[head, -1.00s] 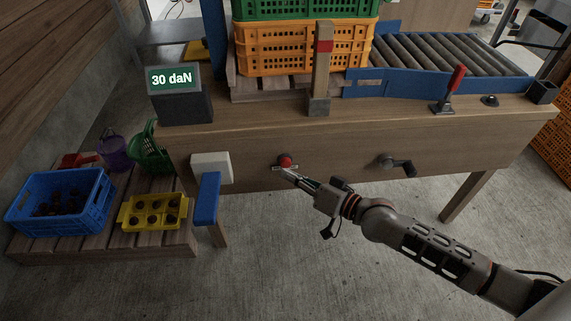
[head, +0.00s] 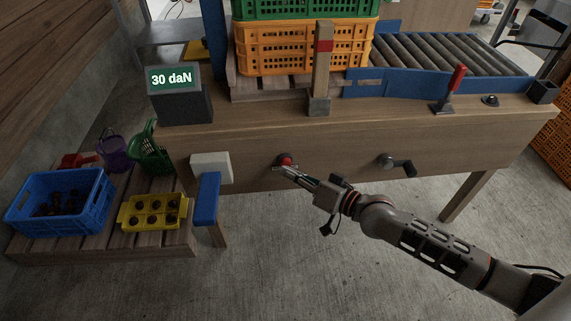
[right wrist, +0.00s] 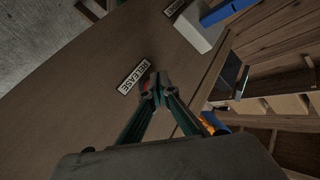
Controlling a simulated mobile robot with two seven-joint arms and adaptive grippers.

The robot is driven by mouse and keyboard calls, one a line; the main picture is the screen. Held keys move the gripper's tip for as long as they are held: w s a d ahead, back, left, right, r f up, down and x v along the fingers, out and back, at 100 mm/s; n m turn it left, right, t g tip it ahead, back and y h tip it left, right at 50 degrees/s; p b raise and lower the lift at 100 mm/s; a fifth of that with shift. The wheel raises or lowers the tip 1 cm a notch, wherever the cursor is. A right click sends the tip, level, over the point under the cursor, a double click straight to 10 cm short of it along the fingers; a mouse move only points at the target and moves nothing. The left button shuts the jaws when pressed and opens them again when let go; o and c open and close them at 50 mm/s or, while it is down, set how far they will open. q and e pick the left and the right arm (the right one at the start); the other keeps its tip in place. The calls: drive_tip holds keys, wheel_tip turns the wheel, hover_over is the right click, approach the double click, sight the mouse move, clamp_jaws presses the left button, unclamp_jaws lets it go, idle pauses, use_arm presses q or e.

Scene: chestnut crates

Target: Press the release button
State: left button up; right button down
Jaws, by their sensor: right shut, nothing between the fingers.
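The red release button (head: 286,161) sits on the wooden front panel of the bench. In the right wrist view a RELEASE label (right wrist: 134,77) is beside it, and the button is mostly hidden behind the fingertips. My right gripper (head: 281,168) is shut and empty, with its tips right at the button's lower edge in the head view. It also shows in the right wrist view (right wrist: 155,84), tips together over the button. I cannot tell whether they touch it or whether it is pressed in. My left gripper is not in view.
A display (head: 173,79) reads 30 daN. A crank (head: 398,164) is right of the button, and a white block (head: 211,167) with a blue lever (head: 207,198) is left. Stacked crates (head: 290,50) stand behind. A blue crate (head: 62,228) and yellow tray (head: 140,225) are lower left.

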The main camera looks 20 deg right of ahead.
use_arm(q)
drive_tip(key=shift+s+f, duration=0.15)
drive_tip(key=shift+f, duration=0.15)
use_arm(e)
drive_tip(key=shift+w+d, duration=0.1)
drive_tip(key=shift+w, duration=0.3)
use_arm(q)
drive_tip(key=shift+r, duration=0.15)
use_arm(e)
drive_tip(key=shift+r, duration=0.1)
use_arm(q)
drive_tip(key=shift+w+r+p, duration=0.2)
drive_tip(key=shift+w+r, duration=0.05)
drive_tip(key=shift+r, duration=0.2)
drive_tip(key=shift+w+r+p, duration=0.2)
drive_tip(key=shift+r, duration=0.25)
use_arm(e)
drive_tip(key=shift+s+a, duration=0.25)
drive_tip(key=shift+s, duration=0.55)
use_arm(q)
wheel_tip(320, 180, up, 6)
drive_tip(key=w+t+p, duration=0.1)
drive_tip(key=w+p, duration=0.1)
drive_tip(key=p, duration=0.1)
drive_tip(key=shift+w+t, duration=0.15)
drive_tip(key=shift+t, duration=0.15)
use_arm(e)
drive_tip(key=s+a, duration=0.1)
drive_tip(key=s, duration=0.5)
drive_tip(key=shift+a, duration=0.3)
